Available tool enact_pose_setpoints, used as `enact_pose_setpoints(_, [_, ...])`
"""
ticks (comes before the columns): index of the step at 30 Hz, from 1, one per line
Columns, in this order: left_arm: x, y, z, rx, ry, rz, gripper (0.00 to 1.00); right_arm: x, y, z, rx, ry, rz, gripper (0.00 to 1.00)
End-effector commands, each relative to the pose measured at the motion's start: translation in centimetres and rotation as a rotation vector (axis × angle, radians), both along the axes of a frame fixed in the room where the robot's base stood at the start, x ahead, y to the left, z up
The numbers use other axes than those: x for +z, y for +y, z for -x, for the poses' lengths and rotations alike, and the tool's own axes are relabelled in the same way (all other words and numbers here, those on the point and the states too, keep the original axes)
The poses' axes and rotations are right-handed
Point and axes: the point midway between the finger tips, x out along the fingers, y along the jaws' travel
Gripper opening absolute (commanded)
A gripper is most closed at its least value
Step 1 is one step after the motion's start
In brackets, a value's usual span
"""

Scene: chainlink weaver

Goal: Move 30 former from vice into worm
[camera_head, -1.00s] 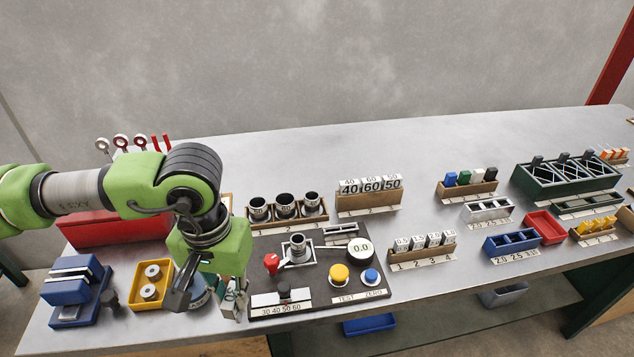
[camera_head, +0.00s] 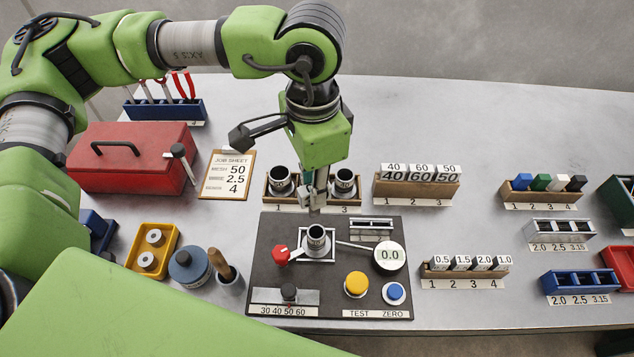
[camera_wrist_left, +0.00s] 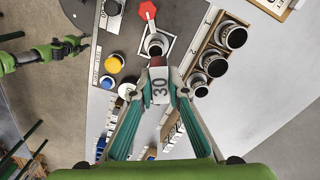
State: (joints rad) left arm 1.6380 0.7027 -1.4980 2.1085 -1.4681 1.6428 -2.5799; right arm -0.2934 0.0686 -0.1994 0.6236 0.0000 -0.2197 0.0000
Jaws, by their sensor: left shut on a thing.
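My left gripper (camera_head: 317,190) is shut on the 30 former (camera_wrist_left: 159,88), whose white face reads "30" in the left wrist view. It holds the former above the dark panel, just over the worm (camera_head: 316,238), a grey open-topped cylinder in a square metal mount. The worm's mouth also shows in the left wrist view (camera_wrist_left: 155,46), just past the former's reddish-brown end; a gap seems to remain between them. The blue vice (camera_head: 97,228) is at the far left, mostly hidden by my arm. My right gripper (camera_wrist_left: 72,44) is far off; its fingers are too small to judge.
A red crank knob (camera_head: 281,254) sits beside the worm, and a round gauge (camera_head: 389,255) reads 0.0 to its right. A rack of dark cups (camera_head: 344,184) stands close behind. The yellow button (camera_head: 356,284) and blue button (camera_head: 396,292) are in front.

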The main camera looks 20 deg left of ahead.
Motion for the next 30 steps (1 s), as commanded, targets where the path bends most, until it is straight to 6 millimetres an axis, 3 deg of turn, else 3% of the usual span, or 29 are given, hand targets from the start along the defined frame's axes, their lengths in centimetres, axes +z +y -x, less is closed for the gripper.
enact_pose_setpoints(5, [0.0, -0.5, 0.0, -0.061, 0.001, 0.000, 0.00, -0.2, -0.3, 0.5, 0.002, 0.006, 0.004, 0.40])
enact_pose_setpoints(12, [-1.4, -0.4, 0.0, -0.058, 0.001, -0.001, 0.00, -0.8, -1.3, 2.0, 0.005, 0.027, 0.016, 0.40])
enact_pose_setpoints(26, [-6.0, -0.4, 0.0, -0.054, 0.001, 0.000, 0.00, -2.3, -1.3, 0.5, 0.006, 0.006, 0.015, 0.40])
enact_pose_setpoints(30, [-7.6, -0.4, 0.0, -0.054, 0.001, 0.001, 0.00, -4.0, -1.2, 0.5, 0.006, 0.006, 0.014, 0.40])
